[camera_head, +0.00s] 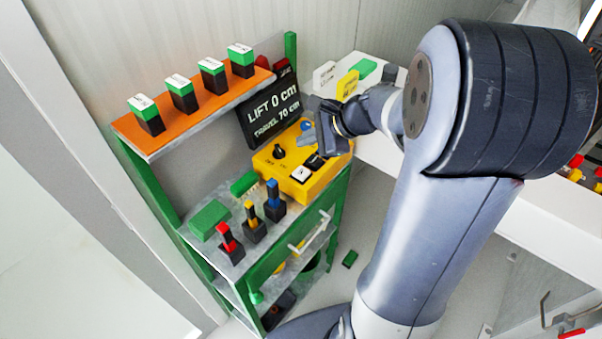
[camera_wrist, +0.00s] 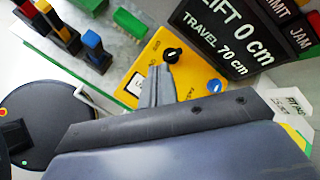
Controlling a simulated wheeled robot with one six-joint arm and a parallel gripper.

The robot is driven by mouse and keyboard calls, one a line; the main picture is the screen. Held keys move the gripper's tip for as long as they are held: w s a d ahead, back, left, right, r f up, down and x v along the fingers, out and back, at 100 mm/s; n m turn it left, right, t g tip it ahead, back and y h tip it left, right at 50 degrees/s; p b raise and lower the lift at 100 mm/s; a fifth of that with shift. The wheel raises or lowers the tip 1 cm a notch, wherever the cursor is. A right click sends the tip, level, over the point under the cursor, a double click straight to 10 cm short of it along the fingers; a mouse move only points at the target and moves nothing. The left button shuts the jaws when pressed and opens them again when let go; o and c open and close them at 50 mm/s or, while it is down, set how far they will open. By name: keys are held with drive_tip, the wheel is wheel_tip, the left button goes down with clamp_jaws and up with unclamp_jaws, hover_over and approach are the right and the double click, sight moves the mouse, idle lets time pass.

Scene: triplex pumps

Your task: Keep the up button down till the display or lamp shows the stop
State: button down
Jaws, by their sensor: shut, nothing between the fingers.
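The yellow control box (camera_head: 290,186) stands on the green shelf unit; it also shows in the wrist view (camera_wrist: 152,46). I cannot read which one is up. The dark display (camera_head: 268,112) reads "LIFT 0 cm" and "TRAVEL 70 cm". Lamps marked LIMIT (camera_wrist: 282,8) and JAM (camera_wrist: 301,38) sit beside it, dark red.
An orange shelf (camera_head: 205,110) with several green-topped black blocks is at the upper left. Red, yellow and blue-topped switches (camera_head: 253,225) stand left of the box. A white ledge (camera_head: 380,155) with labelled blocks is behind my gripper.

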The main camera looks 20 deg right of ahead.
sight(306, 173)
wheel_tip(306, 173, down, 8)
drive_tip(key=b, duration=0.5)
drive_tip(key=shift+r+b, duration=0.25)
drive_tip(key=shift+b, duration=0.1)
drive_tip(key=shift+f, duration=0.1)
idle(1.3)
drive_tip(key=shift+f+b, duration=0.3)
drive_tip(key=shift+b, duration=0.05)
